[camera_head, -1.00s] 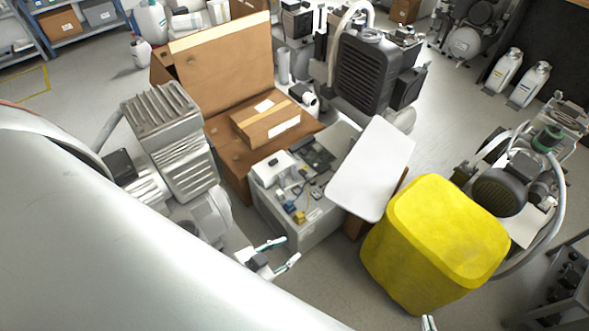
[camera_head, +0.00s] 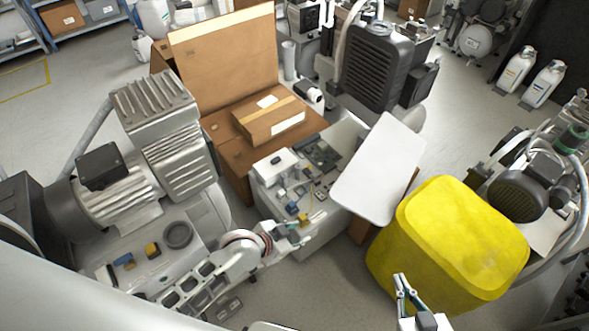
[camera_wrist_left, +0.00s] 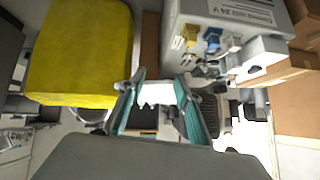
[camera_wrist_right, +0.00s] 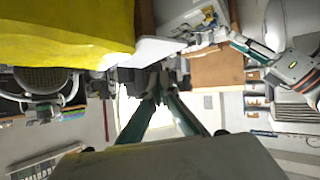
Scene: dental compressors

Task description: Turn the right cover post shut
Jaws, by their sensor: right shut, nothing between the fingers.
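An open grey control box (camera_head: 325,230) stands in the middle of the head view, with electronics inside and a white lid panel (camera_head: 380,168) tilted at its right side. Small blue and yellow parts (camera_head: 303,218) sit at its near edge and also show in the left wrist view (camera_wrist_left: 201,37). I cannot tell which part is the right cover post. My left gripper (camera_head: 297,233) is open beside the box's near edge. In the left wrist view, a white shape shows between its fingers (camera_wrist_left: 161,77). My right gripper (camera_head: 399,278) is shut and empty, in front of the yellow bin.
A yellow bin (camera_head: 460,235) stands right of the box. A brown carton (camera_head: 270,120) lies behind it on an open cardboard box (camera_head: 225,55). A grey motor-compressor (camera_head: 120,195) stands at the left. Free floor (camera_head: 310,285) shows in front of the box.

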